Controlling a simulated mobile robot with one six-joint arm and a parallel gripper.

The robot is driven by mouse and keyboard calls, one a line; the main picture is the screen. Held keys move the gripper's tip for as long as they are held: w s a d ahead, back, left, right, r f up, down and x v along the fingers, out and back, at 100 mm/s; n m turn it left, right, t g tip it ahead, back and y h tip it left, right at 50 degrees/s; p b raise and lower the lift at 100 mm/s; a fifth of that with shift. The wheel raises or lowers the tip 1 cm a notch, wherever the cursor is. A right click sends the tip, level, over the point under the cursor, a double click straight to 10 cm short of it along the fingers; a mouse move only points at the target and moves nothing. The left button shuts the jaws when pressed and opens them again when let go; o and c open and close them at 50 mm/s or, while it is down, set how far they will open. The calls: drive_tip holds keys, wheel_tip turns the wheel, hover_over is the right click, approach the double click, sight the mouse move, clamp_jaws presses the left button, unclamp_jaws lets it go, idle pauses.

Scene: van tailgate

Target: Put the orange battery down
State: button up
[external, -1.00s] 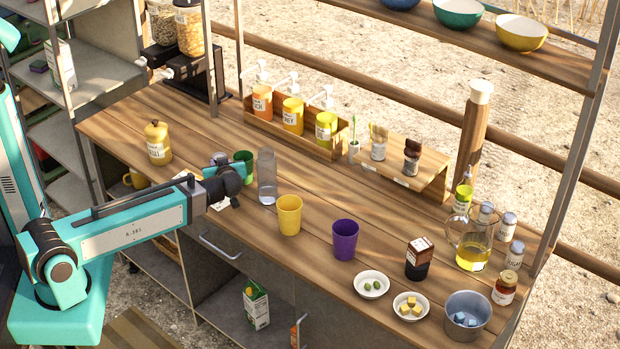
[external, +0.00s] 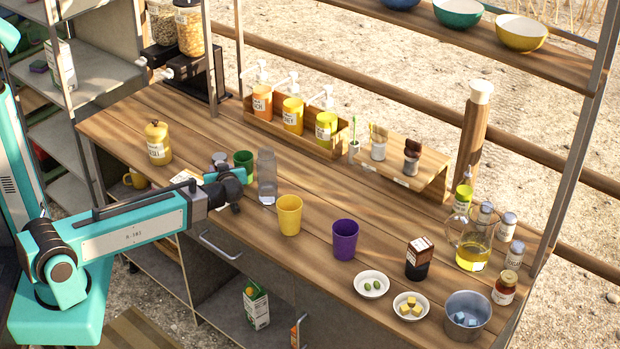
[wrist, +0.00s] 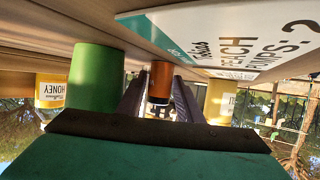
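The orange battery (wrist: 160,82) shows in the wrist view as a small orange-brown cylinder with a dark end. It sits between the two fingers of my gripper (wrist: 160,95), which appear to touch both its sides. In the external view my gripper (external: 234,194) is low over the left part of the wooden counter (external: 330,205), near its front edge. The battery is hidden there. I cannot tell whether the battery touches the counter.
A green cup (external: 243,166) stands just behind my gripper, and a clear bottle (external: 267,176) to its right. A white printed card (wrist: 235,38) is close by. A yellow cup (external: 289,215) and purple cup (external: 344,239) stand further right. Bare counter lies between them.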

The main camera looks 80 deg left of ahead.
drive_tip(key=shift+r, duration=0.15)
drive_tip(key=shift+d, duration=0.35)
drive_tip(key=v, duration=0.8)
drive_tip(key=shift+w+r, duration=0.1)
drive_tip(key=shift+r, duration=0.2)
drive_tip(key=p+v, duration=0.2)
drive_tip(key=p, duration=0.2)
drive_tip(key=shift+d+r, duration=0.1)
drive_tip(key=shift+d, duration=0.1)
drive_tip(key=shift+w+d+p, duration=0.1)
drive_tip(key=shift+d+p, duration=0.2)
drive_tip(key=shift+p, duration=0.3)
drive_tip(key=shift+o, duration=0.4)
drive_tip(key=shift+o, duration=1.4)
